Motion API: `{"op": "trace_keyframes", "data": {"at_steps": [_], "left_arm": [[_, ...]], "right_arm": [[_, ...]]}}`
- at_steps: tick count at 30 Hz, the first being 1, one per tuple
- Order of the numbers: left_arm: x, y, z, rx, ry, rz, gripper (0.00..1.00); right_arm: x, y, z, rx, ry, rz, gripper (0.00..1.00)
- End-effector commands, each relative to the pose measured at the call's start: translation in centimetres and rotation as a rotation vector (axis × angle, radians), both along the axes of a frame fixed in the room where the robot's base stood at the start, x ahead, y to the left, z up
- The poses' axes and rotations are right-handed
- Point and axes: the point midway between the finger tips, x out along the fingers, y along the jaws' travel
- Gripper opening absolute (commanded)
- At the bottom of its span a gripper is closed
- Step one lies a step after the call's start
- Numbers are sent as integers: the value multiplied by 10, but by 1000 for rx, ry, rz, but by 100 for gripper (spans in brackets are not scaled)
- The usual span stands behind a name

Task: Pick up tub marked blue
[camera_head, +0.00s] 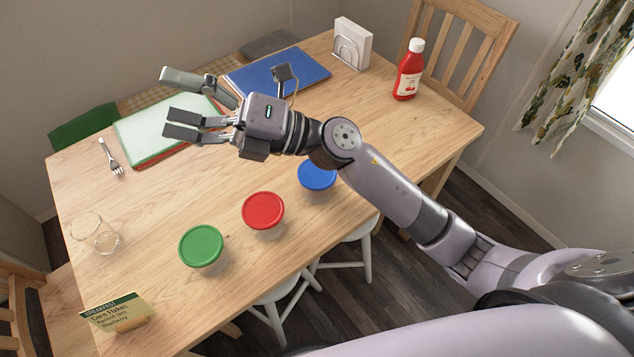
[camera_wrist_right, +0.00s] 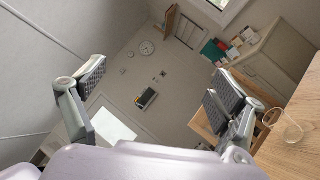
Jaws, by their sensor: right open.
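The tub with the blue lid (camera_head: 317,175) stands near the front edge of the wooden table, partly covered by my right arm. To its left stand a tub with a red lid (camera_head: 263,211) and a tub with a green lid (camera_head: 201,246). My right gripper (camera_head: 190,108) is open and empty, raised above the table to the upper left of the blue-lidded tub and pointing left, away from it. Its spread fingers (camera_wrist_right: 160,110) show in the right wrist view with nothing between them. My left gripper is not in view.
Chairs stand around. The table's middle is clear.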

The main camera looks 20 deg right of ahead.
Motion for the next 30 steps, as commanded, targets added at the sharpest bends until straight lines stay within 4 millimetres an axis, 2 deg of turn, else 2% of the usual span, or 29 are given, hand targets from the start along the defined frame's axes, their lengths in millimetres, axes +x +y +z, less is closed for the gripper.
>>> {"op": "trace_keyframes", "data": {"at_steps": [1,2,5,6,8,9,11,12,15,18,21,25,30], "left_arm": [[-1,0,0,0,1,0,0],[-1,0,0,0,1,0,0],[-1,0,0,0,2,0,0],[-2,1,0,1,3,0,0],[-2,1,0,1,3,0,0],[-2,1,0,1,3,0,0],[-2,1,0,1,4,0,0],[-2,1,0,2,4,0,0],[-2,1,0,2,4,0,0],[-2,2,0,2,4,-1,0],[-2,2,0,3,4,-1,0],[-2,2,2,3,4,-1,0],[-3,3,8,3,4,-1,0]], "right_arm": [[-11,15,-13,-144,-108,78,89],[-17,22,-26,-232,-165,125,89],[-28,28,-75,-549,-325,266,89],[-27,22,-97,-685,-375,315,89],[-20,4,-128,-895,-433,381,89],[-12,-13,-146,-1035,-457,418,89],[2,-44,-167,-1238,-475,464,89],[12,-67,-177,-1367,-475,487,89],[33,-123,-186,-1642,-442,522,89],[48,-167,-183,-1836,-388,536,89],[54,-193,-177,-1948,-343,541,89],[56,-205,-184,-1998,-317,547,89],[55,-205,-217,-1996,-313,552,89]]}}
